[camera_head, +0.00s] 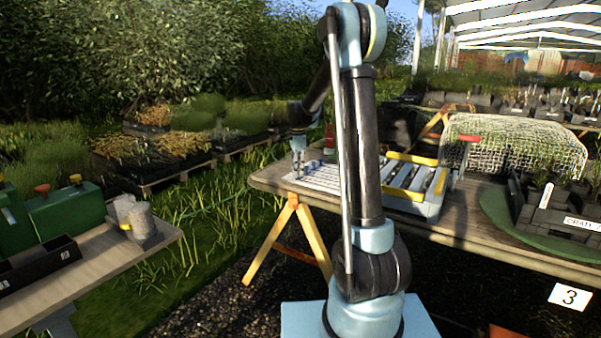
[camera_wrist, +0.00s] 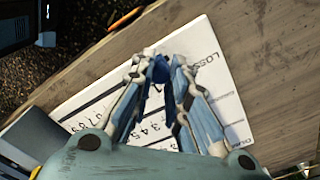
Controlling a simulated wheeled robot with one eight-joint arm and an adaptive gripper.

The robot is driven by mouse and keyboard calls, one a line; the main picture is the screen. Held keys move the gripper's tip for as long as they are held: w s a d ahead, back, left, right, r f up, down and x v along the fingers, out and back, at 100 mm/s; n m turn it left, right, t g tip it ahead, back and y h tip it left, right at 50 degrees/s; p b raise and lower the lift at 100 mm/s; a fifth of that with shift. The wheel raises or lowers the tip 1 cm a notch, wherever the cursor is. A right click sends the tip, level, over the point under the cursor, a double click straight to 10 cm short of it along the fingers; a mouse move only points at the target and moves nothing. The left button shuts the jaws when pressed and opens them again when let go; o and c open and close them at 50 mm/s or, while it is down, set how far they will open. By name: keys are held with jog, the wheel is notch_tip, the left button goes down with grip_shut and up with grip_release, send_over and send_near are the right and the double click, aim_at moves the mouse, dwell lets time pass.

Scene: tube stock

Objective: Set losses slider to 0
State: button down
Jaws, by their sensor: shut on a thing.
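A white board (camera_head: 320,180) with printed rows of numbers lies on the wooden table. In the wrist view the same board (camera_wrist: 202,45) shows part of the word "LOSSES" near its edge, and rows of digits. My gripper (camera_wrist: 163,62) is over the board with its fingers closed around a dark blue slider knob (camera_wrist: 160,72). The fingers hide much of that knob and the scale beneath, so I cannot tell which number it stands at. In the head view my gripper (camera_head: 298,167) is low over the left part of the board.
A grey tray with yellow bars (camera_head: 410,188) stands to the right of the board. A red-topped post (camera_head: 468,140) and a netted cover (camera_head: 515,143) are farther right. A second table (camera_head: 95,262) with green boxes is at left. Bare wood (camera_wrist: 270,50) shows beyond the board.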

jog(key=shift+w+a, duration=0.1)
jog(key=shift+w, duration=0.2)
jog(key=c, duration=1.5)
grip_release()
jog(key=shift+s, duration=0.1)
jog(key=shift+r, duration=0.1)
notch_tip(320, 180, up, 12)
jog(key=shift+f, duration=0.15)
